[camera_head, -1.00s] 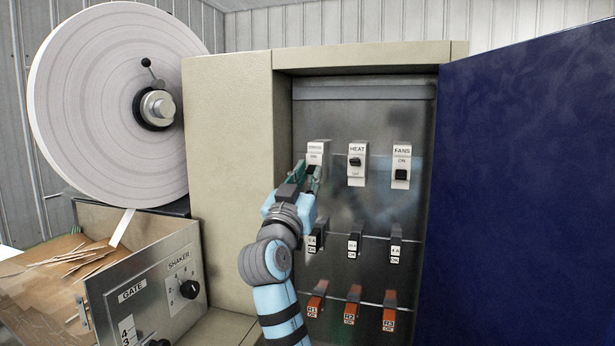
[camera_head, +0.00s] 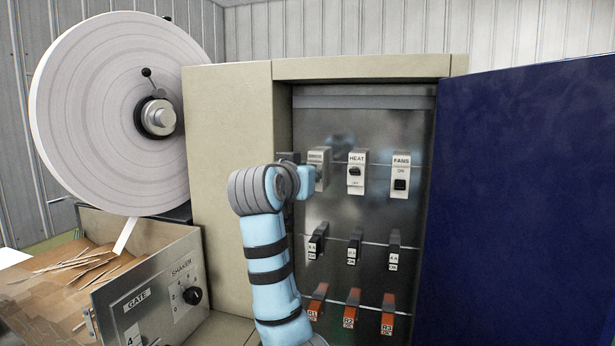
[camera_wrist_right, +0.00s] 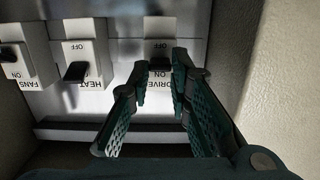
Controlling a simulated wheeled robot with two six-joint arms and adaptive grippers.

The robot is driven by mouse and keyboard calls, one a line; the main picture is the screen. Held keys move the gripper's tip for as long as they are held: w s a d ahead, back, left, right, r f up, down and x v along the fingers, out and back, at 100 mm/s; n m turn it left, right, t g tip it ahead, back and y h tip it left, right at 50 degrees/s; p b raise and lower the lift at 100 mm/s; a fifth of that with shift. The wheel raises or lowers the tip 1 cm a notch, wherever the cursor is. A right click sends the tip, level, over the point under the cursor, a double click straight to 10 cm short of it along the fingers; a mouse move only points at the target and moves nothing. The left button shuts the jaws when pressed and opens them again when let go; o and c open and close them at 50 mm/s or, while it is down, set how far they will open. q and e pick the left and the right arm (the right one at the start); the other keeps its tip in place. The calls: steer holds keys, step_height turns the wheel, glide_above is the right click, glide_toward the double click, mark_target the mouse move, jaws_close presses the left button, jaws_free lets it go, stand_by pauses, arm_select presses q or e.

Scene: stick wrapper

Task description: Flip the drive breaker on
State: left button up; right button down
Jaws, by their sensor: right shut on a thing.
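The drive breaker (camera_head: 318,158) is the leftmost white switch in the top row of the cabinet panel. In the right wrist view, which shows the panel upside down, its white body (camera_wrist_right: 177,26) is at the top centre. My right gripper (camera_wrist_right: 162,72) is closed around its dark lever (camera_wrist_right: 159,64), one finger on each side. The word OFF shows on the breaker and the lever sits toward the label end, much as on the heat breaker (camera_wrist_right: 85,55). In the head view my wrist hides the fingers. My left gripper is not in view.
The heat breaker (camera_head: 356,172) and fans breaker (camera_head: 401,175) stand to the right. Black breakers (camera_head: 355,246) and red-orange ones (camera_head: 352,305) line the rows below. The cabinet's left wall (camera_head: 283,110) is close to my gripper. A blue door (camera_head: 530,200) stands open.

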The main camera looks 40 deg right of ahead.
steer(key=shift+w+d+r+g+y, duration=0.15)
steer(key=shift+r+g+y, duration=0.35)
steer(key=shift+g+y, duration=0.4)
steer(key=shift+w+d+r+g+y, duration=0.15)
steer(key=shift+r+g+y, duration=0.4)
steer(key=shift+y, duration=0.65)
steer(key=shift+f, duration=0.1)
steer(key=c, duration=1.5)
jaws_free()
steer(key=shift+d, duration=0.1)
steer(key=v, duration=0.7)
steer(key=shift+s+a+r, duration=0.1)
steer(key=shift+a+r, duration=0.15)
